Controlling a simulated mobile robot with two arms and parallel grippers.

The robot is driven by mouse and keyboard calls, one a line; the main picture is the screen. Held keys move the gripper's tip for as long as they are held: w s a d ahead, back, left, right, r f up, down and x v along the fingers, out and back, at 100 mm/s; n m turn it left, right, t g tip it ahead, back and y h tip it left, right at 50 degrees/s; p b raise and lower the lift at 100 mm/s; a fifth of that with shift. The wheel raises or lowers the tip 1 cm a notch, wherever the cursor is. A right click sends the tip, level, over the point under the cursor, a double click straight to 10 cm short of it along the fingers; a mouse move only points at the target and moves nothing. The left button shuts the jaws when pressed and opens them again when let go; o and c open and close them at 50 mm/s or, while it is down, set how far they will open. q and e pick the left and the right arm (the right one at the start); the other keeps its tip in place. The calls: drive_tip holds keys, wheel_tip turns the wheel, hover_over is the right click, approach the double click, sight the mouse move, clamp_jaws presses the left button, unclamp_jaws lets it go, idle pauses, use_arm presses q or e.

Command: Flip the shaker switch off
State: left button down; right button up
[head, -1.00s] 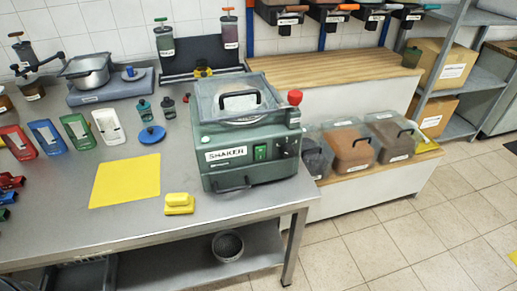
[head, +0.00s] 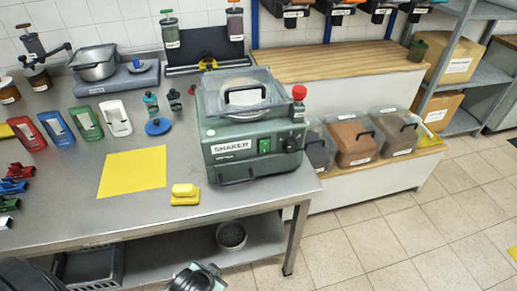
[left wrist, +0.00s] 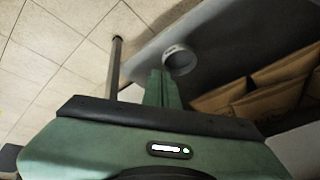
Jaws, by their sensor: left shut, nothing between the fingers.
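The shaker (head: 240,168) is a dark green box with a clear lid and a black handle, standing at the right end of the steel table. Its front carries a SHAKER label and a green switch (head: 264,146). I cannot tell the switch's position at this size. My left gripper (head: 208,270) is low at the bottom edge of the head view, in front of the table and well short of the shaker. In the left wrist view its green fingers (left wrist: 165,88) are shut and empty. My right gripper is not in view.
A red knob (head: 299,92) stands at the shaker's right. The table's front edge and lower shelf, with a round basket (head: 231,236), are near my left gripper. Lidded bins (head: 352,141) stand at right.

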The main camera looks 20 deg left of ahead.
use_arm(q)
wheel_tip(320, 180, up, 15)
drive_tip(key=w+a+t, duration=0.1)
drive_tip(key=w+t, duration=0.1)
drive_tip(key=w, duration=0.1)
drive_tip(key=w+a+r+m+t, duration=0.1)
drive_tip(key=w+r+t, duration=0.1)
drive_tip(key=w+r, duration=0.1)
drive_tip(key=w+a+r+m+t, duration=0.2)
drive_tip(key=w+r, duration=0.2)
drive_tip(key=w+a+r+m+t+y, duration=0.1)
drive_tip(key=w+a+r+m+t, duration=0.1)
drive_tip(key=w+r+t, duration=0.1)
drive_tip(key=shift+w+a+r+p, duration=0.1)
drive_tip(key=shift+w+r+p, duration=0.1)
drive_tip(key=shift+p, duration=0.15)
drive_tip(key=w+d+r+m+t+h, duration=0.2)
drive_tip(key=w+r+m+t+h, duration=0.2)
drive_tip(key=r+m+h, duration=0.3)
drive_tip(key=s+d+f+m+g+h, duration=0.2)
drive_tip(key=m+h, duration=0.5)
drive_tip(key=m, duration=0.6)
drive_tip(key=s+d+g, duration=0.1)
drive_tip(key=d+g, duration=0.1)
drive_tip(key=shift+d+g, duration=0.4)
